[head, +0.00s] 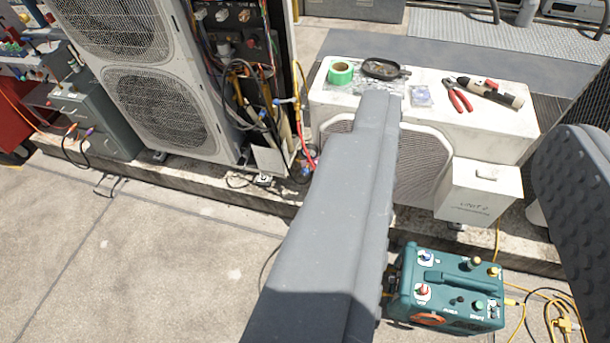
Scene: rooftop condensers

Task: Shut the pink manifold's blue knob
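I cannot make out a pink manifold clearly in the head view. A small blue and pinkish-red fitting (304,170) shows at the low end of a red hose, partly hidden beside my gripper. My gripper (470,115) spans the view, with a long grey finger at the centre and a dark dimpled finger at the right edge. The fingers are wide apart, with nothing held between them. A blue knob (426,258) and a red knob (422,290) sit on a teal machine (455,283) at the lower right, not on anything pink.
A tall two-fan condenser (168,108) stands at the left, with an open wiring bay beside it. A low white unit (450,108) carries green tape (341,72), a dark pan (382,68) and red pliers (457,94). Yellow cable lies lower right. Concrete at lower left is clear.

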